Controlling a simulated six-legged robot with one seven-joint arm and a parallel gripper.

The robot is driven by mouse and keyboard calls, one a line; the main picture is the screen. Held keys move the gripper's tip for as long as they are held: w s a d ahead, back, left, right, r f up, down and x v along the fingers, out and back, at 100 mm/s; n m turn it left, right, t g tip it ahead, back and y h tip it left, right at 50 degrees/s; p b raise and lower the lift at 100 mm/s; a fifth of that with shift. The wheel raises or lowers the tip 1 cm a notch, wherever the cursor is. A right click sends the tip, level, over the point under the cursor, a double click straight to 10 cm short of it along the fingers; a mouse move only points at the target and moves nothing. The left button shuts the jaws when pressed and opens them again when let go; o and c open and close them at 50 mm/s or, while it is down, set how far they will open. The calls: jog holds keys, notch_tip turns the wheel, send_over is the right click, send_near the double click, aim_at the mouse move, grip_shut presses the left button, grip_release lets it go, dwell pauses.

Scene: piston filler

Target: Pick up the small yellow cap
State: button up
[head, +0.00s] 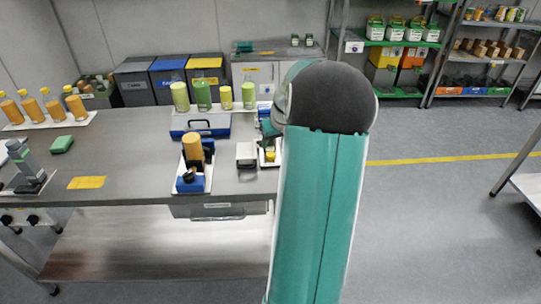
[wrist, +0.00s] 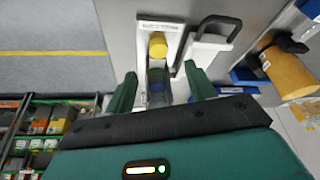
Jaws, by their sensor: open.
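The small yellow cap (wrist: 158,44) shows in the wrist view, in a white labelled tray (wrist: 160,22). It also shows as a small yellow spot in the head view (head: 270,156), at the right end of the bench. My gripper (wrist: 160,82) is open, with its green fingers pointing towards the tray. The cap lies ahead of the fingertips, roughly midway across the gap, and nothing is held. A clear bluish object (wrist: 158,84) shows between the fingers; I cannot tell what it is. In the head view my arm hides most of the gripper.
A white block with a dark handle (wrist: 207,45) stands close to the right of the tray. Beyond it is an orange cylinder (wrist: 290,72) on a blue base. In the head view, a blue case (head: 205,127) and several green bottles stand further back on the bench (head: 130,150).

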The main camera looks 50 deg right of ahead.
aim_at(271, 155)
jog(key=x, duration=0.8)
jog(key=shift+d+f, duration=0.1)
jog(key=shift+f, duration=0.1)
jog(key=shift+s, duration=0.1)
jog(key=c, duration=1)
